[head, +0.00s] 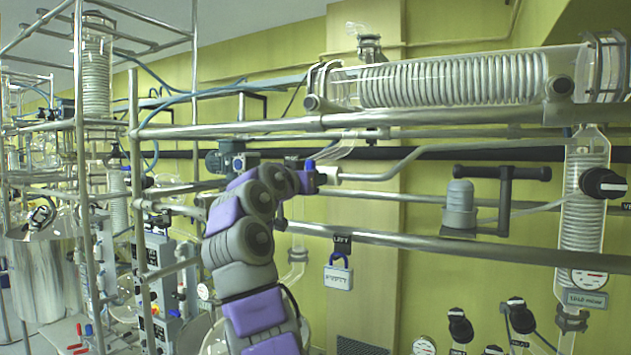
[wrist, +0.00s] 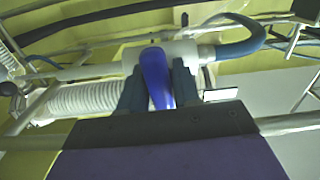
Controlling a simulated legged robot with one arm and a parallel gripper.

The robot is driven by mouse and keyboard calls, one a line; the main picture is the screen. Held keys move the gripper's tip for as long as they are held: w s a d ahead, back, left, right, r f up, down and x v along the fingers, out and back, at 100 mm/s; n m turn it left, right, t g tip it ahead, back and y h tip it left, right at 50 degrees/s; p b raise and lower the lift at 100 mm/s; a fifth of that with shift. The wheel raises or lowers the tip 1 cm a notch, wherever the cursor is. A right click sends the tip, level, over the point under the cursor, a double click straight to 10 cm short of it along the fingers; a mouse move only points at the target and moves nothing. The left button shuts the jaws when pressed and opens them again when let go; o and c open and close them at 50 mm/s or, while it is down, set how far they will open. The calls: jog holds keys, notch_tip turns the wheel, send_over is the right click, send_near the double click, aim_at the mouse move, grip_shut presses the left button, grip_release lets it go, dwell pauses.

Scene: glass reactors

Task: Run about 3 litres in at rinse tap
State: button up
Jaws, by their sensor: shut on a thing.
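In the wrist view a blue tap handle (wrist: 157,78) stands between the two dark fingers of my gripper (wrist: 158,90), which are shut on it. The handle sits on a white valve body (wrist: 175,52), with a thick blue hose (wrist: 240,40) leaving to the right. In the head view my gripper (head: 306,182) is at the pipe rack, and the blue handle (head: 310,165) shows upright at it. A white fitting and a metal pipe (head: 370,176) run right from there. Any label on this tap is hidden or unreadable, and no flow of liquid can be made out.
A horizontal glass coil condenser (head: 450,82) spans the upper right. Steel rails (head: 450,252) cross in front of the wall. A black-handled valve (head: 603,184) and several black knobs are at right.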

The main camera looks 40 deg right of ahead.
jog(key=shift+a+r+m, duration=0.15)
jog(key=shift+a+m, duration=0.05)
jog(key=shift+m, duration=0.1)
jog(key=o, duration=0.9)
jog(key=shift+w+a, duration=0.15)
jog(key=shift+a, duration=0.15)
jog(key=shift+s+a, duration=0.1)
jog(key=shift+s, duration=0.1)
jog(key=b+v, duration=0.5)
jog(key=v, duration=1.2)
jog(key=shift+w, duration=0.1)
